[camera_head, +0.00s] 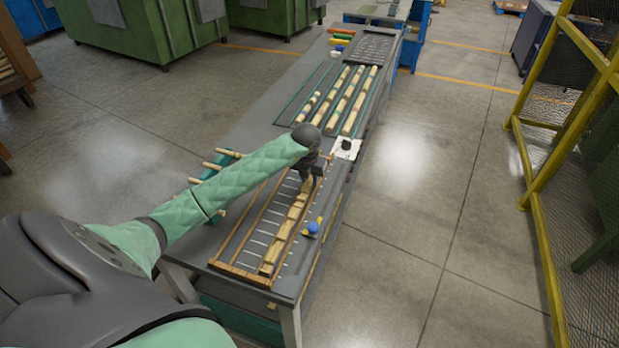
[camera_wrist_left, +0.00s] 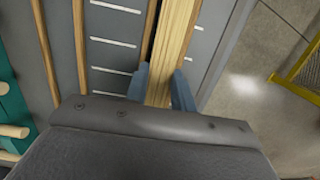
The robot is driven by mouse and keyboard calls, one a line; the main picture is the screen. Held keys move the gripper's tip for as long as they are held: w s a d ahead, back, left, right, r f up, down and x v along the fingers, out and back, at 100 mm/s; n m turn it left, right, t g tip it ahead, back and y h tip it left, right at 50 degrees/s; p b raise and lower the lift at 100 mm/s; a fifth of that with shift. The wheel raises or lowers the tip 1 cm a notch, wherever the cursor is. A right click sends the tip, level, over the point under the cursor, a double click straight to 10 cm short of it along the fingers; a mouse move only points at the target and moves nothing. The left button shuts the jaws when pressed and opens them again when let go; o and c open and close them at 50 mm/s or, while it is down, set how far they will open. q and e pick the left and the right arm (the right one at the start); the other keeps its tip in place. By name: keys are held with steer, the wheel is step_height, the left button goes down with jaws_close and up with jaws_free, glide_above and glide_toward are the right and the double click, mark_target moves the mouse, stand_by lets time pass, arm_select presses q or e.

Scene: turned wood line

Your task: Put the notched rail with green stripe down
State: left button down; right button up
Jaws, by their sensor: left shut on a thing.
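A long pale wooden rail (camera_head: 283,234) runs lengthwise over the grey marked board (camera_head: 246,246) at the near end of the bench. My left gripper (camera_head: 311,184) is at the rail's far part, pointing down. In the left wrist view the gripper (camera_wrist_left: 160,88) has one blue-grey finger on each side of the rail (camera_wrist_left: 176,40) and is shut on it. No green stripe shows on the visible part of the rail. I cannot tell whether the rail touches the board or is slightly above it. My right gripper is not in view.
Thin brown strips line the board. A blue knob (camera_head: 313,228) stands close to the rail's right side. A teal rack (camera_head: 228,160) with wooden pegs is on the left. Farther back are a white item (camera_head: 346,148) and long turned pieces (camera_head: 350,105). Yellow fencing (camera_head: 535,190) stands right, across open floor.

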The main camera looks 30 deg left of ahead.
mark_target(310, 181)
arm_select(q)
steer(key=shift+f, duration=0.1)
steer(key=c, duration=1.4)
jaws_free()
steer(key=shift+c, duration=0.2)
steer(key=shift+o, duration=1.4)
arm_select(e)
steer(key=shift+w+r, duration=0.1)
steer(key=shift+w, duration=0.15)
arm_select(q)
steer(key=shift+r, duration=0.2)
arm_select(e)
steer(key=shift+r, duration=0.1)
arm_select(q)
steer(key=shift+r, duration=0.1)
step_height(310, 181, up, 3)
steer(key=shift+s+f+b, duration=0.15)
steer(key=shift+b, duration=0.8)
step_height(310, 181, up, 9)
steer(key=s+b, duration=0.1)
steer(key=b, duration=0.2)
steer(key=shift+s+d+b, duration=0.2)
steer(key=shift+d+b, duration=0.05)
steer(key=shift+b, duration=0.05)
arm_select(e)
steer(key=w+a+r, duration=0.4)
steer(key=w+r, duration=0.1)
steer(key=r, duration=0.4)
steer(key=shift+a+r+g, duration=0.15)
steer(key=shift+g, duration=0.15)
